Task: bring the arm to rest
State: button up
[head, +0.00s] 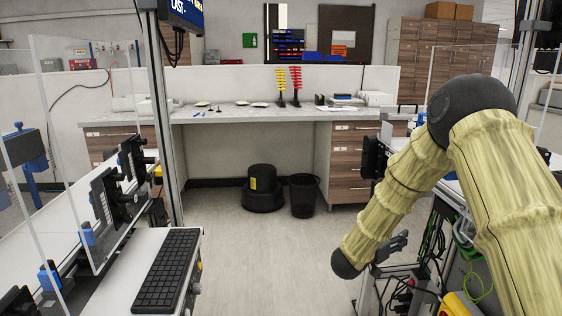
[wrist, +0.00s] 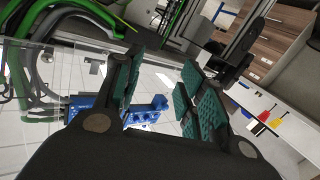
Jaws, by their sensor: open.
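My arm (head: 500,170), in a pale yellow sleeve, fills the right side of the head view. It rises to a dark rounded joint and bends down to a black end low at the centre right. My gripper (wrist: 162,88) shows in the wrist view with two dark fingers and green ribbed pads. The fingers are apart, and I see nothing held. A blue fixture (wrist: 145,108) shows beyond and between the fingers, apparently not touched. In the head view I cannot clearly make out the gripper.
A clear panel (head: 70,150) and a keyboard (head: 168,270) stand at the left. A long workbench (head: 240,115) crosses the back, with a black bin (head: 304,195) below. Green hoses (wrist: 45,80) show close in the wrist view. The middle floor is clear.

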jog(key=s+a+f+n+g+y+p, duration=0.1)
jog(key=s+a+f+n+y, duration=0.15)
jog(key=s+f, duration=0.55)
jog(key=s+a+f+n+y, duration=0.25)
jog(key=s+f+y, duration=0.2)
jog(key=f, duration=0.55)
jog(key=s+a+f+n+g+y+p, duration=0.1)
jog(key=s+a+f+n+y, duration=0.15)
jog(key=s+f, duration=0.55)
jog(key=s+a+f+g+y, duration=0.1)
jog(key=s+f+g, duration=0.1)
jog(key=s, duration=0.9)
jog(key=s+a+f+g+y+p, duration=0.1)
jog(key=s+a+f+g+y, duration=0.1)
jog(key=s, duration=0.9)
jog(key=s+a+f+n+g+y+p, duration=0.1)
jog(key=s+a+f+g, duration=0.1)
jog(key=s, duration=0.9)
jog(key=shift+a+f+g, duration=0.15)
jog(key=shift+f+g, duration=0.75)
jog(key=shift+g, duration=0.1)
